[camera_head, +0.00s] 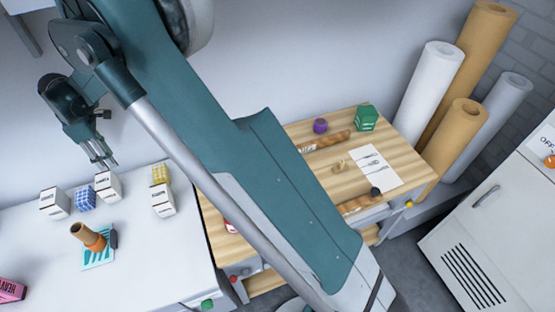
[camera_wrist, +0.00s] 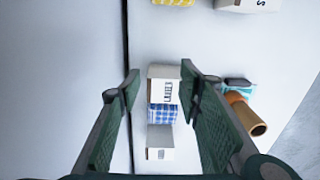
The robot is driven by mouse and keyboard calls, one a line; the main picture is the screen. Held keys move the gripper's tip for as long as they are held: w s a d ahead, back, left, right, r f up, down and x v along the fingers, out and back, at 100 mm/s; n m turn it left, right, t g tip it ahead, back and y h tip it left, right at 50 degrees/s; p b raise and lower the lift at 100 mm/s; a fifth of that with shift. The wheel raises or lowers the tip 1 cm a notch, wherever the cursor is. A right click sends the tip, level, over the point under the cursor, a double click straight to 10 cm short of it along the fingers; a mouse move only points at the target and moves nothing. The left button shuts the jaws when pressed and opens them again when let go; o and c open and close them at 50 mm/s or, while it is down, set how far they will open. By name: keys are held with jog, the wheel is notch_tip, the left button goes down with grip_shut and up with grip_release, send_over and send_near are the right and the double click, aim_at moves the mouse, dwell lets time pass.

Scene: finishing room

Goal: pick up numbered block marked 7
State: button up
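No figure 7 is legible on any block, so I cannot tell which one is the numbered block marked 7. On the white table stand a white box with dark print (camera_head: 108,187), a blue checked cube (camera_head: 85,198), another white box (camera_head: 54,204), a yellow checked cube (camera_head: 160,173) and a third white box (camera_head: 163,202). My gripper (camera_head: 104,163) is above the first white box, pointing down. In the wrist view my gripper (camera_wrist: 160,72) is open and empty. The first white box (camera_wrist: 163,85) and blue checked cube (camera_wrist: 163,114) show between its fingers.
A brown tube with an orange band (camera_head: 91,238) is on a teal patterned piece (camera_head: 98,258), near the small boxes. A red-pink box (camera_head: 10,291) is at the left edge. A wooden bench (camera_head: 300,180) holds other items. The white table's front is clear.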

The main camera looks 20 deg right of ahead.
jog(key=w+d+f+b, duration=0.1)
jog(key=w+d, duration=0.1)
jog(key=d, duration=1.1)
jog(key=w+d+f+b, duration=0.1)
jog(key=d, duration=1.2)
jog(key=s+d+f+h+b, duration=0.1)
jog(key=s+d, duration=0.3)
jog(key=d, duration=0.9)
jog(key=s+d+f+h+b, duration=0.1)
jog(key=s+d, duration=0.3)
jog(key=d, duration=0.9)
jog(key=s+d+f+t+h, duration=0.1)
jog(key=s+d, duration=0.3)
jog(key=d, duration=1)
jog(key=shift+s+f+b, duration=0.3)
jog(key=shift+b, duration=0.1)
jog(key=h+b, duration=0.1)
jog(key=h, duration=0.1)
send_near(342, 162)
jog(key=shift+w+d+f+n+g, duration=0.2)
jog(key=shift+d+f, duration=0.15)
jog(key=shift+f, duration=0.15)
jog(key=shift+w+d+f+n+g, duration=0.1)
jog(key=shift+w+d+f, duration=0.05)
jog(key=shift+d+f, duration=0.3)
jog(key=shift+a, duration=0.1)
jog(key=shift+f, duration=0.1)
jog(key=shift+b+x, duration=0.4)
jog(key=shift+x, duration=0.85)
jog(key=shift+f, duration=0.1)
